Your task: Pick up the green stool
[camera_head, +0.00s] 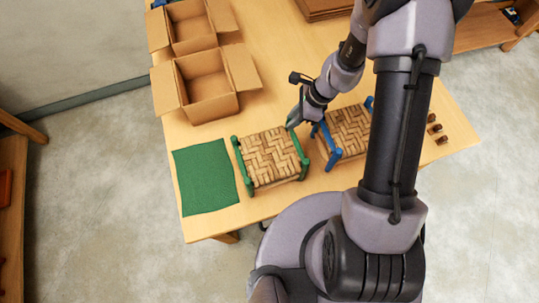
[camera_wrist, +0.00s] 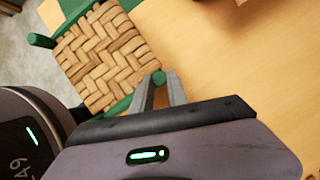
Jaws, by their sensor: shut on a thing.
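The green stool (camera_head: 270,157) has a woven bark seat and green side rails with posts. It stands on the table, left of a blue stool (camera_head: 347,131) of the same kind. My gripper (camera_head: 293,122) is at the green stool's back right corner. In the wrist view, the green stool (camera_wrist: 102,55) fills the upper left, and my gripper's fingers (camera_wrist: 162,80) are at its green corner post (camera_wrist: 158,77). The fingers are shut on that post. The stool looks level; whether its feet touch the table is hard to tell.
A green mat (camera_head: 205,178) lies left of the green stool. Two open cardboard boxes, one nearer (camera_head: 207,85) and one farther (camera_head: 190,25), stand behind. Small brown pieces (camera_head: 436,129) lie at the table's right. The blue stool is close beside my gripper.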

